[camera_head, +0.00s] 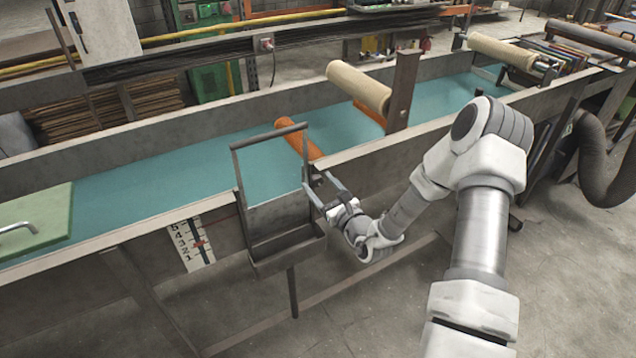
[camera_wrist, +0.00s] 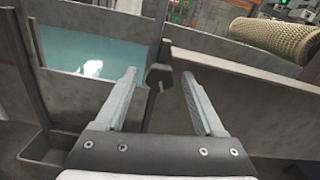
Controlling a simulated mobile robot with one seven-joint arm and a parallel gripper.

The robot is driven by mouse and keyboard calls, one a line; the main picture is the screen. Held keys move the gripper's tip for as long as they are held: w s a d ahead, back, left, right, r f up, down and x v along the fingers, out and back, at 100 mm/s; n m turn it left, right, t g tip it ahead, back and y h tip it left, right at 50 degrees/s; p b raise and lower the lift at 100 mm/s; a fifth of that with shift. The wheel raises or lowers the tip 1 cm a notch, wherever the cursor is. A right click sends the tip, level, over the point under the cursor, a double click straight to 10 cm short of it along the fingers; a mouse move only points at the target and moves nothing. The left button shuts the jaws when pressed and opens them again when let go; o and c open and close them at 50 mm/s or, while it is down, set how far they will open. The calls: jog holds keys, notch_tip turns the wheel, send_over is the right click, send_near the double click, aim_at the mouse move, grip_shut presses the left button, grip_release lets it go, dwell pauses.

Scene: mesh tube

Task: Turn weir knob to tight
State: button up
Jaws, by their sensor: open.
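The weir knob (camera_wrist: 158,78) is a small dark, faceted knob on the grey metal trough side, beside the weir's frame. In the wrist view it shows between and just beyond the fingertips of my gripper (camera_wrist: 159,73). The gripper is open, one finger to each side of the knob, with visible gaps. I cannot tell how far ahead the knob lies. In the head view my gripper (camera_head: 316,184) reaches the right side of the weir frame (camera_head: 237,185), and its fingers largely hide the knob.
A box-like metal tray (camera_head: 290,250) hangs below the weir frame. A numbered scale (camera_head: 190,243) with a red mark is left of it. Teal water (camera_head: 150,190) fills the trough. An orange roller (camera_head: 300,140) and a mesh roller (camera_head: 358,86) lie behind. Floor at right front is clear.

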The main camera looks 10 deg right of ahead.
jog(key=shift+w+a, duration=0.2)
jog(key=shift+w, duration=0.4)
grip_shut()
